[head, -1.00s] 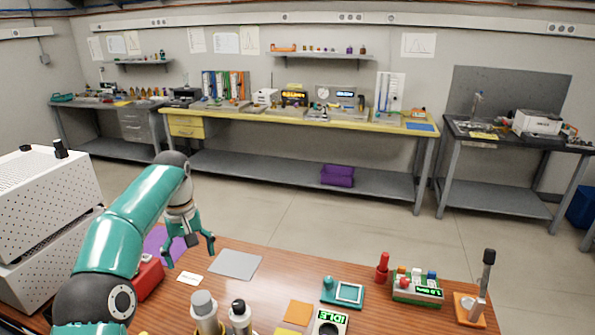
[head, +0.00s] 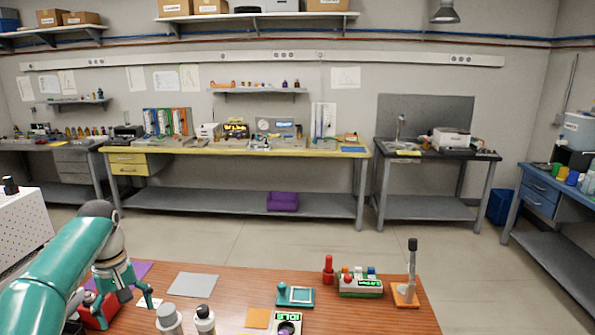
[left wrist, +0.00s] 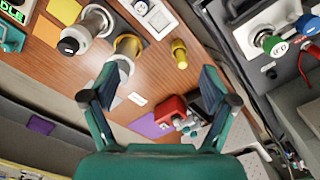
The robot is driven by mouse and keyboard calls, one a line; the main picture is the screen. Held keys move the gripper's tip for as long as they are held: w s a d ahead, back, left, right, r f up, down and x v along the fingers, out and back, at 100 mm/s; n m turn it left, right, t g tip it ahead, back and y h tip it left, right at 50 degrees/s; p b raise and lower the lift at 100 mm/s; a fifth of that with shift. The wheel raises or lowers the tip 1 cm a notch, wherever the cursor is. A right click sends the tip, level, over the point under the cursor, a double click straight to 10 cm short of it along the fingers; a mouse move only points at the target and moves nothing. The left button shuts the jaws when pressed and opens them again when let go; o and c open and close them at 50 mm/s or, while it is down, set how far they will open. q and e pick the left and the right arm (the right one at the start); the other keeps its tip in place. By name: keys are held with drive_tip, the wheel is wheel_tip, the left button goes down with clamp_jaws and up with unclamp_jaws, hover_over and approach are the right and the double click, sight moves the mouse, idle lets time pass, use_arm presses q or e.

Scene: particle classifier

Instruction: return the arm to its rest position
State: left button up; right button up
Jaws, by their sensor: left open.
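My left arm comes in from the left in the head view, bent at a rounded grey joint, with its green gripper (head: 122,298) hanging down. The gripper is over the left part of the wooden table, by a red box (head: 97,312) and a small white card (head: 149,303). In the left wrist view the two fingers of the gripper (left wrist: 158,98) stand wide apart with nothing between them. My right arm and gripper are not in view.
On the table (head: 235,285) are a grey sheet (head: 193,284), a purple mat (head: 133,273), a teal device (head: 295,296), a red-topped piece (head: 328,270), a button box (head: 360,284) and a lever (head: 411,270). Bottles (head: 204,320) stand near the front. A white perforated case (head: 22,220) is at left.

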use_arm(q)
drive_tip(key=s+d+f+m+g+h, duration=0.1)
drive_tip(key=s+d+f, duration=0.3)
drive_tip(key=f, duration=0.4)
drive_tip(key=s+d+f+m+g, duration=0.15)
drive_tip(key=s+d+f, duration=0.3)
drive_tip(key=f, duration=0.45)
drive_tip(key=s+d+f+m+g+h, duration=0.1)
drive_tip(key=s+d+f+g, duration=0.1)
drive_tip(key=s+d+f, duration=0.45)
drive_tip(key=s+d+f+m+t+h, duration=0.1)
drive_tip(key=s+d+f+t, duration=0.1)
drive_tip(key=s+d+f, duration=0.2)
drive_tip(key=s+d+f+m+t+h, duration=0.1)
drive_tip(key=s+d+f+t, duration=0.2)
drive_tip(key=s+d+f, duration=0.2)
drive_tip(key=shift+s+f, duration=1.2)
drive_tip(key=shift+s, duration=1.15)
